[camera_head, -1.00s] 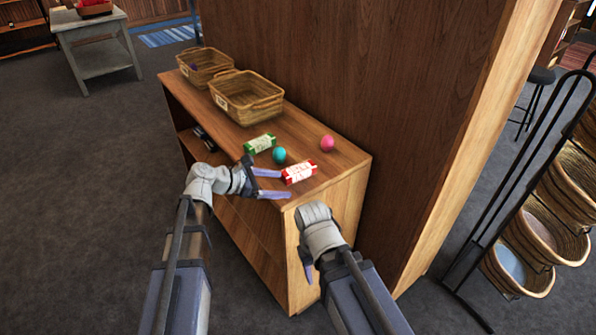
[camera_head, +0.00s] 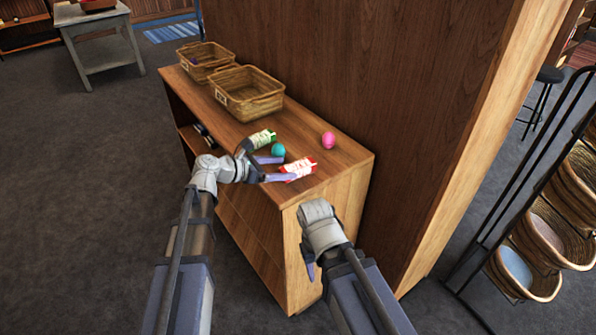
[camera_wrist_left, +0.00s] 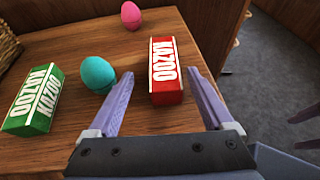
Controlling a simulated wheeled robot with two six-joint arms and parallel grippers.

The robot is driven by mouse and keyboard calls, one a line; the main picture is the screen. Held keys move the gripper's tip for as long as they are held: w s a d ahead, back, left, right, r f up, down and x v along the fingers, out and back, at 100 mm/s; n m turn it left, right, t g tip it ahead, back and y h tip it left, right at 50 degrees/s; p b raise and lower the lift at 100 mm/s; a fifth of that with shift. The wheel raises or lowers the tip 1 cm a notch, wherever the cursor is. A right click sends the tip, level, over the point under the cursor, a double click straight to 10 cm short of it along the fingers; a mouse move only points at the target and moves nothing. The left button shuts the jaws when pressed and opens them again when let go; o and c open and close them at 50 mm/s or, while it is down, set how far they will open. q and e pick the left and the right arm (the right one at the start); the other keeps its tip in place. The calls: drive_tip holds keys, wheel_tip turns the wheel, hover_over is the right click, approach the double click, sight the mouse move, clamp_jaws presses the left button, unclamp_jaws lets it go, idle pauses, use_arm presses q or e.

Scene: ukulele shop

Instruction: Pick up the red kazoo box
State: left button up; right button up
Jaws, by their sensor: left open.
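The red kazoo box (camera_head: 299,166) lies on the shelf top near its front right end. In the left wrist view the red kazoo box (camera_wrist_left: 165,72) sits between the spread fingers, closer to the right finger. My left gripper (camera_head: 276,168) is open, with its fingers low over the shelf top; one finger overlaps the box's lower edge in the head view. The fingers also show in the left wrist view (camera_wrist_left: 158,92), with nothing clamped. My right gripper (camera_head: 308,268) hangs beside the shelf's end, and its fingers are mostly hidden behind its wrist.
A teal egg-shaped shaker (camera_head: 278,150) stands left of the red box, with a green kazoo box (camera_head: 262,138) beyond it. A pink egg (camera_head: 328,140) is behind. Wicker baskets (camera_head: 246,92) stand farther back. A wooden wall (camera_head: 370,80) bounds the shelf top's right side.

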sight(291, 168)
use_arm(q)
drive_tip(key=x, duration=0.2)
drive_tip(key=b+x, duration=0.1)
drive_tip(key=x, duration=0.2)
drive_tip(key=shift+s+d+r+b, duration=0.1)
drive_tip(key=shift+s+d+b, duration=0.1)
drive_tip(key=shift+d+b, duration=0.1)
drive_tip(key=shift+a, duration=0.1)
clamp_jaws()
